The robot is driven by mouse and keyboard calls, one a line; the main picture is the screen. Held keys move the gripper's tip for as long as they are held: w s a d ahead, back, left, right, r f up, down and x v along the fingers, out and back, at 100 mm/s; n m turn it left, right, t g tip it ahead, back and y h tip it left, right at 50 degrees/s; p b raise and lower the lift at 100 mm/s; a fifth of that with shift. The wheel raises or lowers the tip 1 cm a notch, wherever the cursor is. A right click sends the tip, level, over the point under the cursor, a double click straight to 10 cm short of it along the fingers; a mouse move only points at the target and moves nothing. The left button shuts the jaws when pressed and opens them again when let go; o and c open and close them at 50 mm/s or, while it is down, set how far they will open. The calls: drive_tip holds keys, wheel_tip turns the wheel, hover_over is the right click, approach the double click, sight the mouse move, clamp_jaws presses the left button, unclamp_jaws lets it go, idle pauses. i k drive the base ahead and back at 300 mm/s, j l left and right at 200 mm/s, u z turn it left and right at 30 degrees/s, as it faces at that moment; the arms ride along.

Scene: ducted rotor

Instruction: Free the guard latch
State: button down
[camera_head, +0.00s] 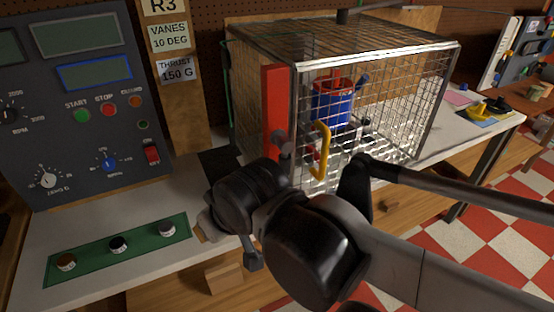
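The guard is a wire-mesh cage (385,115) on the bench, with a yellow handle (322,150) on its front. A tall red bar (275,110) stands at the left edge of that front; I cannot tell whether it is the latch. A small grey part (283,143) shows in front of the bar's lower end, and I cannot tell whether it belongs to the guard or to my arm. The front looks closed. My dark arm links cross in front of the guard's lower left corner. My gripper's fingertips cannot be made out among them.
Inside the cage stands a blue and red cylinder (332,103). A control panel (85,95) with START and STOP buttons is at left. A green strip (118,246) with three small round parts lies on the bench front. Yellow items (490,108) lie far right.

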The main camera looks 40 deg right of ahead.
sight(285, 160)
drive_tip(key=k+z, duration=0.3)
drive_tip(key=k, duration=0.15)
drive_tip(key=k+l+z, duration=0.3)
drive_tip(key=k, duration=0.15)
drive_tip(key=j, duration=0.1)
